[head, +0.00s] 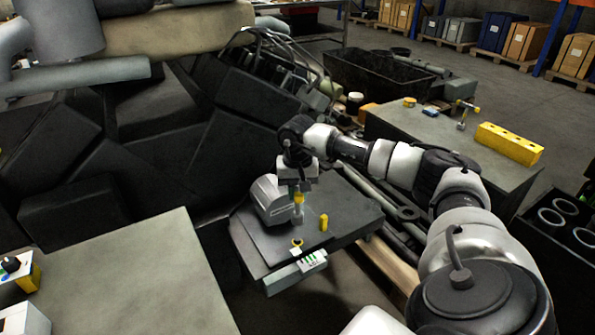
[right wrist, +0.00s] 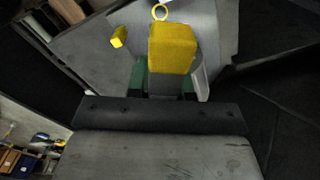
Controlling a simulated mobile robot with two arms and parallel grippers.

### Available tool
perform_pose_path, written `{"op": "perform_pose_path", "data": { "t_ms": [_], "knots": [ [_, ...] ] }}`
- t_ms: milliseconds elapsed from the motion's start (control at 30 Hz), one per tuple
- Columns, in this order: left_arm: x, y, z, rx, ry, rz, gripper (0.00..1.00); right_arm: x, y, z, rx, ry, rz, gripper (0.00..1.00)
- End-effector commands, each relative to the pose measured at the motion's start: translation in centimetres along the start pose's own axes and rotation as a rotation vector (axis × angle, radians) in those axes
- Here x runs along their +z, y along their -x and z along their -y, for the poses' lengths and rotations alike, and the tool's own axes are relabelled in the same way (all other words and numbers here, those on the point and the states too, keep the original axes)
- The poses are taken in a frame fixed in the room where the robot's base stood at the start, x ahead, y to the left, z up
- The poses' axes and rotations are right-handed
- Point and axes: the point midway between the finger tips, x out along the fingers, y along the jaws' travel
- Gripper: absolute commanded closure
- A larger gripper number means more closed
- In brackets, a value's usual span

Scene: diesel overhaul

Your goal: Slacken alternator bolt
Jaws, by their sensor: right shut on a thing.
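A grey rounded housing (head: 270,200), which looks like the alternator, sits on a dark plate (head: 335,205) in the middle of the head view. My right gripper (head: 299,187) points down beside its right side. It is shut on a yellow-ended tool (head: 298,198), whose yellow block-like end (right wrist: 173,47) fills the space between the fingers in the right wrist view. The tool's lower end is over the plate; I cannot tell whether it touches a bolt. No alternator bolt can be made out clearly. My left gripper is out of view.
A small yellow block (head: 323,222) and a yellow ring (head: 296,243) are on the plate near the tool. A grey bench (head: 130,280) lies at left. A side table (head: 450,145) with a long yellow block (head: 510,144) stands at right. A black bin (head: 380,80) is behind.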

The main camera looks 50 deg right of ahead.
Motion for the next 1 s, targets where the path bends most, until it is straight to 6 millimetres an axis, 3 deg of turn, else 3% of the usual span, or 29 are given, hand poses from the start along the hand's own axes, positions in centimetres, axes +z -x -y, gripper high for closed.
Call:
{"op": "perform_pose_path", "data": {
  "t_ms": [33, 100, 433, 800, 1000],
  "knots": [
    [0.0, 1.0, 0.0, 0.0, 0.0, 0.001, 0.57, 0.0, 1.3, 0.0, -0.002, 0.0, -0.002, 1.0],
    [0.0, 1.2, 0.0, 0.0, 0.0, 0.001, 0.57, 0.0, 1.7, 0.0, -0.002, 0.0, -0.001, 1.0],
    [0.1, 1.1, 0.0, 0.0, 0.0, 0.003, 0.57, 0.3, 1.5, 0.0, 0.0, 0.001, -0.001, 1.0],
    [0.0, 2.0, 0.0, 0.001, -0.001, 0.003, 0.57, 5.5, 1.5, -0.1, 0.001, 0.002, 0.0, 1.0],
    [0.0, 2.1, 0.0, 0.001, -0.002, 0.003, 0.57, 7.0, 1.5, 0.0, -0.001, 0.0, -0.001, 1.0]
  ]
}}
